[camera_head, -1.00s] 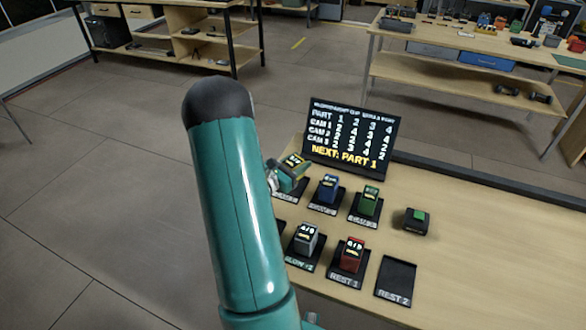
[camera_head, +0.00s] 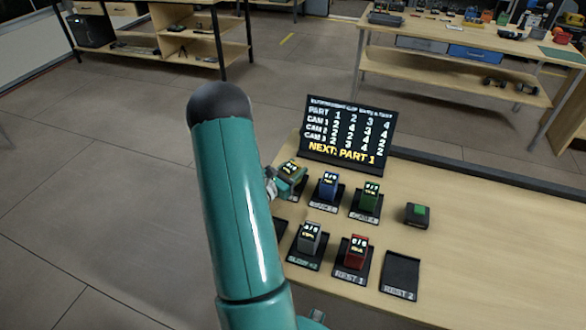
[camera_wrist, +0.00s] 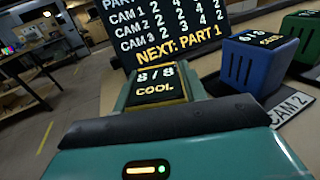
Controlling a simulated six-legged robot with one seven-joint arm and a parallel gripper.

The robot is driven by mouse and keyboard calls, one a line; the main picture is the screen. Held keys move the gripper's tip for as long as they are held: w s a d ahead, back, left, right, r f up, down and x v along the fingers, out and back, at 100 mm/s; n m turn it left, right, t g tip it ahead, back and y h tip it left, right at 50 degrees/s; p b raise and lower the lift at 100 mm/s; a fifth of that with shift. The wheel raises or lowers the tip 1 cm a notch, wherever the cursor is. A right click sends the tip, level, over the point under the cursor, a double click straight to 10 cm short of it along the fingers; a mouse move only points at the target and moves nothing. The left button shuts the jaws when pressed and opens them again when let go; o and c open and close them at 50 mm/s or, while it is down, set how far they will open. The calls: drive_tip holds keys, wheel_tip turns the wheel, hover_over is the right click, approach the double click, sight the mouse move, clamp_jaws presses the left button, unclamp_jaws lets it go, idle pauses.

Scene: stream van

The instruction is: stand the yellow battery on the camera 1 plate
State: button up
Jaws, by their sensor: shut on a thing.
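My gripper (camera_head: 279,183) is at the left end of the back row of plates, shut on the yellow battery (camera_head: 291,168). In the wrist view the battery (camera_wrist: 158,84) shows its dark top, reading 8/8 COOL, just beyond my gripper. The plate at that spot, left of the CAM 2 plate (camera_wrist: 289,108), is mostly hidden, and its label cannot be read. I cannot tell whether the battery touches it. The blue battery (camera_head: 328,186) stands on the CAM 2 plate, to the right of my gripper.
A green battery (camera_head: 370,195), grey battery (camera_head: 309,236) and red battery (camera_head: 356,251) stand on plates. The REST 2 plate (camera_head: 400,272) is empty. A black board (camera_head: 348,133) stands behind. A dark box (camera_head: 416,215) sits at right; the bench beyond is clear.

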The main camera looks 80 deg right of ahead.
drive_tip(key=o, duration=1.2)
drive_tip(key=shift+s+f, duration=0.1)
drive_tip(key=shift+s, duration=0.05)
drive_tip(key=shift+r, duration=0.2)
drive_tip(key=v, duration=1.2)
drive_tip(key=shift+f, duration=0.1)
